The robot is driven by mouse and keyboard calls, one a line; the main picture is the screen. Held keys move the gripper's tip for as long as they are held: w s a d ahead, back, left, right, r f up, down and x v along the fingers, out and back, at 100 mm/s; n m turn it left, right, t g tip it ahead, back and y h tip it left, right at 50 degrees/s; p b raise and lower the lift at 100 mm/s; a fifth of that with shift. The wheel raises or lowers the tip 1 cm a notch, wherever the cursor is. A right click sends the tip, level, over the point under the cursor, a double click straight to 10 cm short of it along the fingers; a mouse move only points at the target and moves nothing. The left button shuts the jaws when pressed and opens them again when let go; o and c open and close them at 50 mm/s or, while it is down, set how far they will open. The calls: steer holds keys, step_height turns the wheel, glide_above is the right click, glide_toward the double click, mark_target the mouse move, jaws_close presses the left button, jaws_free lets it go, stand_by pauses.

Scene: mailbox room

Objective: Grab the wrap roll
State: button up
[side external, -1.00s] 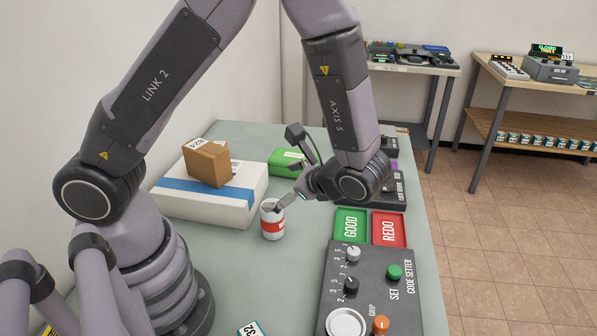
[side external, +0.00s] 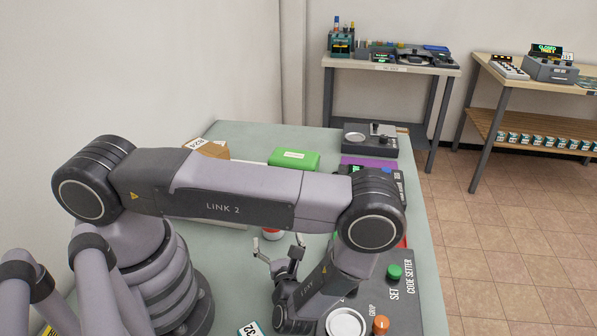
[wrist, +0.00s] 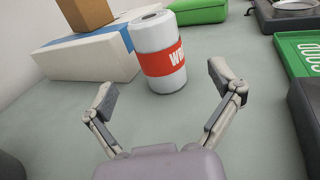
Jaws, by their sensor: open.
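The wrap roll (wrist: 159,54) is a white upright cylinder with a red band and white lettering. It stands on the table in the upper middle of the wrist view, beyond and between my open fingers. My gripper (wrist: 165,90) is open and empty, with a gap between its fingertips and the roll. In the side view, the roll (side external: 272,234) is mostly hidden behind my arm, with a small part showing. My gripper (side external: 277,244) is low over the table there, its fingers spread on the near side of the roll.
A white box with a blue stripe (wrist: 88,60) stands left of the roll, with a brown carton (wrist: 78,12) on top. A green box (side external: 294,159) lies behind. A green tray (wrist: 298,52) and the dark control panel (side external: 405,300) are to the right. Bare table surrounds the roll's front.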

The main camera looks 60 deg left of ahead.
steer(key=x, duration=0.8)
steer(key=shift+s+r, duration=0.15)
steer(key=shift+r, duration=0.05)
steer(key=c, duration=1.1)
